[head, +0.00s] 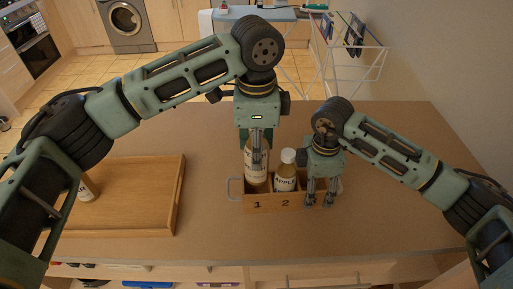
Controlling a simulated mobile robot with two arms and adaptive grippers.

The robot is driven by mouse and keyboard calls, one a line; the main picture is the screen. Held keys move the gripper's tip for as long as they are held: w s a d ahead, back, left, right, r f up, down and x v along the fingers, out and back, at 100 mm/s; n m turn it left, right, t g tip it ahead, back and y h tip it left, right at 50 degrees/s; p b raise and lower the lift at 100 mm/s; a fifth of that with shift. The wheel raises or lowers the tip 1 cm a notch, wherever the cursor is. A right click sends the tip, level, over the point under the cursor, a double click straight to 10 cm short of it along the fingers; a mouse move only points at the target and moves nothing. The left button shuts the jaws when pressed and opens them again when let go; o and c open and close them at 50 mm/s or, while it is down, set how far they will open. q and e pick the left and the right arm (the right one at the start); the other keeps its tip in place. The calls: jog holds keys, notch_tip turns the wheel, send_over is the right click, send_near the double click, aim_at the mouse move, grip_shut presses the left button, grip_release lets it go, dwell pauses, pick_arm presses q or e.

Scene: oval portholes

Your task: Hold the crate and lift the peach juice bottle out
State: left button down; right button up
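The wooden crate (272,204) stands on the brown counter, with the numbers 1 and 2 on its front. A tall bottle with a pale label (256,178) stands upright at compartment 1. Its label is too small to read, and its top is hidden by my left gripper (257,157). That gripper points straight down over it, with a finger in front of the bottle; its grip is unclear. A white-capped apple bottle (286,172) stands in compartment 2. My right gripper (320,203) points down at the crate's right end, its fingers apart, and hides that compartment.
A wooden tray (180,195) lies on the counter at left, with a small bottle (86,190) partly hidden by my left arm. The counter right of the crate is mostly bare under my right arm. A drying rack (350,65) stands beyond the counter.

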jog(key=o, duration=0.5)
jog(key=shift+r, duration=0.15)
notch_tip(320, 180, up, 12)
jog(key=shift+f, duration=0.15)
